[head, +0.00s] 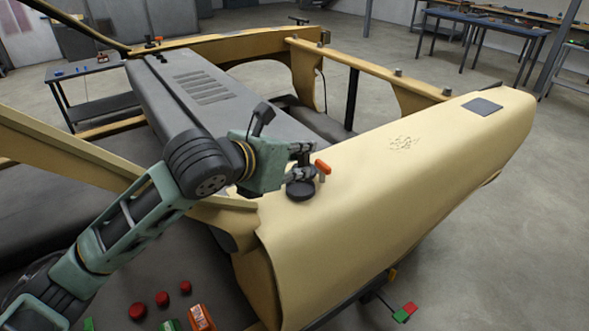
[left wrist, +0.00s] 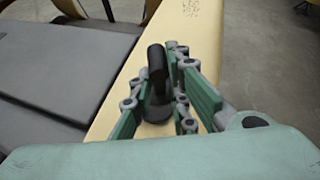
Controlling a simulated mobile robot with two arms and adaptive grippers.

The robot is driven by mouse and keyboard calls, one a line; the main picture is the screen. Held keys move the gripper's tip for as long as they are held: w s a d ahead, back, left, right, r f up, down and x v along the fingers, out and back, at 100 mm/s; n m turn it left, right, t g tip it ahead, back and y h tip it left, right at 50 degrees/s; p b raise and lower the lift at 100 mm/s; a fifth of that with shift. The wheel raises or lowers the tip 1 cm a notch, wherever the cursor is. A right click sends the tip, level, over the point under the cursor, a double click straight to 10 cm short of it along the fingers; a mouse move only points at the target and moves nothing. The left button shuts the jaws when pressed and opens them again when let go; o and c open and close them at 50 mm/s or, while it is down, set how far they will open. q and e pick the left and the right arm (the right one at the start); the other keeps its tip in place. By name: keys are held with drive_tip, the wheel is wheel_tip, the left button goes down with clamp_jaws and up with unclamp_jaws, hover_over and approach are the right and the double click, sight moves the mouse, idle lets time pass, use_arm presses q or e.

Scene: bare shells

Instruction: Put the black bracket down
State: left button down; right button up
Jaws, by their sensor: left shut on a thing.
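The black bracket (head: 300,190) is at the tip of my left gripper (head: 303,165), over the near end of the long yellow shell. In the left wrist view the bracket (left wrist: 157,75) stands between the two green and grey fingers of the gripper (left wrist: 160,95), which is shut on it. Its round dark base lies low against the yellow surface (left wrist: 115,110); I cannot tell whether it touches. A small orange piece (head: 322,167) shows just right of the fingers. My right gripper is not in view.
The yellow shell (head: 400,190) runs away to the right, mostly bare, with a dark square patch (head: 482,106) at its far end. A grey panel (head: 195,95) lies left of it. Red knobs (head: 162,299) and an orange item (head: 201,318) are at the bottom.

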use_arm(q)
drive_tip(key=shift+w+a+f, duration=0.25)
drive_tip(key=shift+w+f, duration=0.1)
drive_tip(key=shift+w, duration=0.1)
wheel_tip(320, 180, down, 3)
drive_tip(key=shift+s+r+p, duration=0.1)
drive_tip(key=shift+p, duration=0.35)
drive_tip(key=shift+f, duration=0.5)
drive_tip(key=shift+f, duration=0.3)
drive_tip(key=c, duration=1.7)
unclamp_jaws()
drive_tip(key=shift+f, duration=0.1)
